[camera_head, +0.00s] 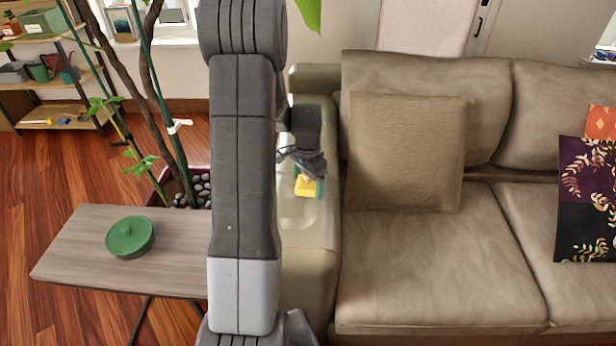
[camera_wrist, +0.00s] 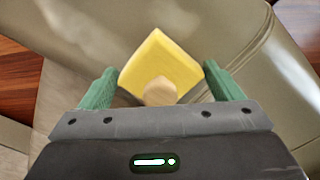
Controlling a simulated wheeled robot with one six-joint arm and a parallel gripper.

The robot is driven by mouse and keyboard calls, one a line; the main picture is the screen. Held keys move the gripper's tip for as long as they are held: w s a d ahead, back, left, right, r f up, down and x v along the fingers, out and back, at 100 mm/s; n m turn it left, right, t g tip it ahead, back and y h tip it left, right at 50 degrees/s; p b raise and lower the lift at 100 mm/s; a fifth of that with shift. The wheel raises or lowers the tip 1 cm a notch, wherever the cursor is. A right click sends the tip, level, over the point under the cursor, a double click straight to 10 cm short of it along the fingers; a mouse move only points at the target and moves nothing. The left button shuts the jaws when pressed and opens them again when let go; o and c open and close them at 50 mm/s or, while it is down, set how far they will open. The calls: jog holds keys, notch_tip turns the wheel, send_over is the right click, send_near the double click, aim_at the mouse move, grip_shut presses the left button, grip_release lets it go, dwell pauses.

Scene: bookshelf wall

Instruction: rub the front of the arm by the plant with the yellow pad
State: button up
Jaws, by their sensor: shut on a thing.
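The beige sofa arm (camera_head: 308,255) by the plant (camera_head: 150,70) runs front to back, left of the seat cushions. My gripper (camera_head: 306,174) is over the top of this arm, partly behind my own arm links. It is shut on the yellow pad (camera_head: 306,187). In the wrist view, the yellow pad (camera_wrist: 165,58) with its pale knob (camera_wrist: 160,91) sits between the green fingers of my gripper (camera_wrist: 162,84). The sofa arm (camera_wrist: 240,30) lies below the pad. I cannot tell whether they touch. A paler, shiny patch shows on the arm's top near the pad.
A beige cushion (camera_head: 405,150) leans on the sofa back. A dark patterned cushion (camera_head: 585,200) is at right. The front seat is clear.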

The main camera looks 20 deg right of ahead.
aim_at(304, 232)
jog(key=shift+s+a+f+b, duration=0.1)
jog(key=shift+s+a+b, duration=0.35)
jog(key=shift+s, duration=0.65)
jog(key=shift+s+a+f+b, duration=0.1)
jog(key=shift+s+a, duration=0.5)
jog(key=shift+s, duration=0.5)
jog(key=shift+s+a+r+b, duration=0.1)
jog(key=shift+s+a, duration=0.4)
jog(key=shift+s, duration=0.5)
jog(key=shift+s+a+r+b, duration=0.15)
jog(key=shift+s+a, duration=0.3)
jog(key=shift+s, duration=0.55)
jog(key=shift+s+a+b, duration=0.1)
jog(key=shift+s+a, duration=0.4)
jog(key=shift+s, duration=0.5)
jog(key=shift+s+a+f+b, duration=0.1)
jog(key=shift+s+a, duration=0.15)
jog(key=shift+s, duration=0.3)
jog(key=shift+s+a+b, duration=0.15)
jog(key=shift+s+a, duration=0.15)
jog(key=shift+s, duration=0.25)
jog(key=shift+s+a+f+b, duration=0.1)
jog(key=shift+s+a, duration=0.15)
jog(key=shift+s, duration=0.3)
jog(key=shift+r, duration=0.1)
notch_tip(304, 232, up, 6)
jog(key=p, duration=0.5)
jog(key=shift+r, duration=0.15)
